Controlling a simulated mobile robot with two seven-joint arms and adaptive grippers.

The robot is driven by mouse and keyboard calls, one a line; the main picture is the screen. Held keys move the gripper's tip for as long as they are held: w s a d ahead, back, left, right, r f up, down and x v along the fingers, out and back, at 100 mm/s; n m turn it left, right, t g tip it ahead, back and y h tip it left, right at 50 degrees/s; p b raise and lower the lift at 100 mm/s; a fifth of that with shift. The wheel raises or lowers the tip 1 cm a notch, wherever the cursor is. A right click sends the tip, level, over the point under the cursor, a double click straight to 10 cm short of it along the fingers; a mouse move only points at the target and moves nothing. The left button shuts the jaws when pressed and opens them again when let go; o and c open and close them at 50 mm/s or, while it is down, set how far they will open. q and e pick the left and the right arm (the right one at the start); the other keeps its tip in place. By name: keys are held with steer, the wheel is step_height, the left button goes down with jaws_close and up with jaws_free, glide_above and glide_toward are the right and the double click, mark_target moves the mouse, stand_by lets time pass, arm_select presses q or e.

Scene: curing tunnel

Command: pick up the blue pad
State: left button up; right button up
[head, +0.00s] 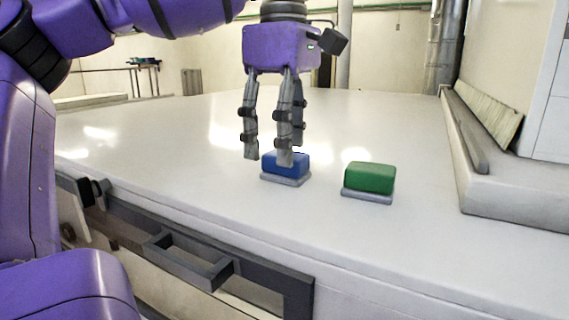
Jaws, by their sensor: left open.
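The blue pad (300,166) is a small block lying on a grey base (286,180) on the white table. My left gripper (268,158) comes down from above with its fingers pointing down and open. One finger is in front of the blue pad and hides part of it; another is at the pad's left side. Whether any finger touches the pad cannot be told. My right gripper is not in view.
A green pad (370,177) sits on its own grey base to the right of the blue pad. The white table (150,150) is otherwise largely clear. A raised pale ledge (500,185) bounds it on the right. A dark frame with a handle (190,262) is at the table's front.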

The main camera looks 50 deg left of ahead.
mark_target(296, 176)
arm_select(q)
steer(key=shift+w+d+f, duration=0.1)
steer(key=shift+d+f, duration=0.05)
steer(key=shift+f, duration=1.55)
steer(key=c, duration=1.4)
steer(key=shift+o, duration=0.2)
steer(key=shift+r, duration=0.1)
